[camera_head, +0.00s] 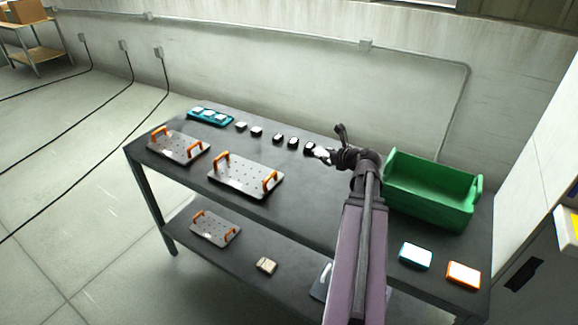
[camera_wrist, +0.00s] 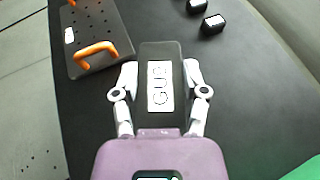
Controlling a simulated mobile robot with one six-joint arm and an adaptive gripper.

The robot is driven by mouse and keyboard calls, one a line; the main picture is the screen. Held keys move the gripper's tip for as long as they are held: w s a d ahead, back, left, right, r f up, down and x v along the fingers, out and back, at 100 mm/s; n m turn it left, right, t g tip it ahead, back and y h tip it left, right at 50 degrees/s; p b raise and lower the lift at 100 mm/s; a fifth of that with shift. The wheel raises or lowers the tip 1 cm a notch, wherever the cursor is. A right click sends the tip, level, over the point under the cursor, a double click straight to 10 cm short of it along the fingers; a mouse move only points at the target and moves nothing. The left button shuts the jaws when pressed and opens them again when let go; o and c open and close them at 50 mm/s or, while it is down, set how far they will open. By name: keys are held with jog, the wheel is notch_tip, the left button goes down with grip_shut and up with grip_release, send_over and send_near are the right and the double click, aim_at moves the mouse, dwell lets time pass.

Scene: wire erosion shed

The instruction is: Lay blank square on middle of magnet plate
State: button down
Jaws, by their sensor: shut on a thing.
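My gripper (camera_wrist: 160,70) is shut on a dark grey oblong block with a white lettered label (camera_wrist: 160,85), one pale finger on each long side. I take this block as the blank; the label's lettering is hard to read. In the head view my gripper (camera_head: 322,155) is over the back right of the dark table, beside the row of small dark blocks, and the held block is hardly visible. Two grey perforated plates with orange handles lie on the table: a middle plate (camera_head: 245,178) and a left plate (camera_head: 178,149). I cannot tell which is the magnet plate. A plate (camera_wrist: 98,30) shows upper left in the wrist view.
Several small dark blocks (camera_head: 257,132) stand along the table's back. A teal tray (camera_head: 197,117) is at the back left. A green crate (camera_head: 430,195) stands right of my arm. White-topped teal (camera_head: 415,256) and orange (camera_head: 463,275) boxes lie front right. Another plate (camera_head: 215,228) is on the lower shelf.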

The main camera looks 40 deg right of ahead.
aim_at(297, 164)
jog(key=shift+w, duration=0.15)
jog(key=w+d+f+n+y+b, duration=0.2)
jog(key=w, duration=0.4)
jog(key=w+d+f+n+g+y+b, duration=0.1)
jog(key=w+d+f+n+y+b, duration=0.1)
jog(key=w, duration=0.4)
jog(key=shift+w+d+f+y+b, duration=0.25)
jog(key=shift+f+y+b, duration=0.05)
jog(key=shift+y, duration=0.1)
notch_tip(297, 164, down, 6)
jog(key=b, duration=0.6)
jog(key=shift+f, duration=0.15)
jog(key=shift+f+b, duration=1.9)
jog(key=shift+b, duration=0.15)
